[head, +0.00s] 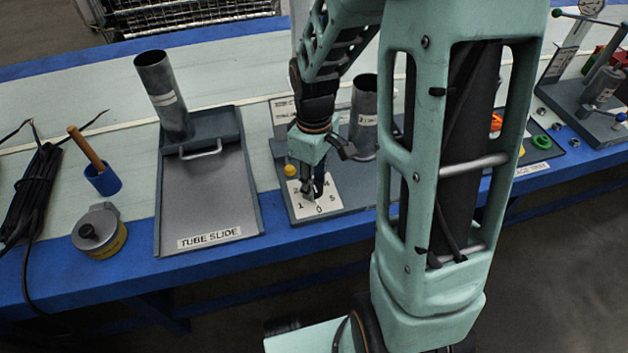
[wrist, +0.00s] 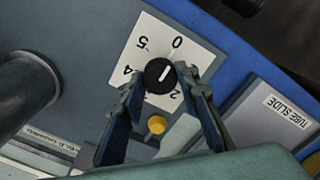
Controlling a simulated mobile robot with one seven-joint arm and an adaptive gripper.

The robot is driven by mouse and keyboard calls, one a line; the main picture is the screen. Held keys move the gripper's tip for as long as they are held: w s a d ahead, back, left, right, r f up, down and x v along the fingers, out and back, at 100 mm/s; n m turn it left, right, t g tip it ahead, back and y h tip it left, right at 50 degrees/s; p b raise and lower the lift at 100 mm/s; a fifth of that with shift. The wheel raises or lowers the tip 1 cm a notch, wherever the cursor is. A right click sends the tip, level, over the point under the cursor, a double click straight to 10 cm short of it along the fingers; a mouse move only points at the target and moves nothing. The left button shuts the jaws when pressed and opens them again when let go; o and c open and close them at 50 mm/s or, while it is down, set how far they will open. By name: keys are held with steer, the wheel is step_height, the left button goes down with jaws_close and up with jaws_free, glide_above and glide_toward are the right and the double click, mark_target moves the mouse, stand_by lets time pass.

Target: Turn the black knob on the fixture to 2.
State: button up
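The black knob (wrist: 159,76) sits on a white dial plate (wrist: 150,32) on the grey fixture (wrist: 85,70). In the wrist view its white pointer line points toward the 0. The 5, 4, 0 and 2 are readable there; other marks are covered by my fingers. My gripper (wrist: 160,80) has one finger on each side of the knob, very close to it. I cannot tell whether both fingers touch it. In the head view my gripper (head: 314,192) is down over the dial plate (head: 322,208), and it hides most of the knob.
A yellow button (wrist: 157,125) is beside the dial plate, near my fingers. A metal tube (head: 364,115) stands behind on the fixture. The tube slide tray (head: 215,200) is left of it, with another tube (head: 160,90). A blue cup (head: 103,180) stands farther left.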

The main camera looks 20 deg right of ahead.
steer(key=c, duration=0.5)
steer(key=shift+c, duration=0.2)
steer(key=shift+m, duration=0.4)
steer(key=m+p, duration=0.1)
steer(key=m, duration=0.3)
steer(key=shift+m+p, duration=0.3)
steer(key=shift+m, duration=0.1)
steer(key=m+p, duration=0.2)
steer(key=m, duration=0.4)
steer(key=shift+r, duration=0.1)
steer(key=m+p, duration=0.3)
steer(key=m, duration=0.3)
steer(key=shift+m, duration=0.4)
steer(key=m+p, duration=0.3)
steer(key=m, duration=0.2)
steer(key=shift+m, duration=0.3)
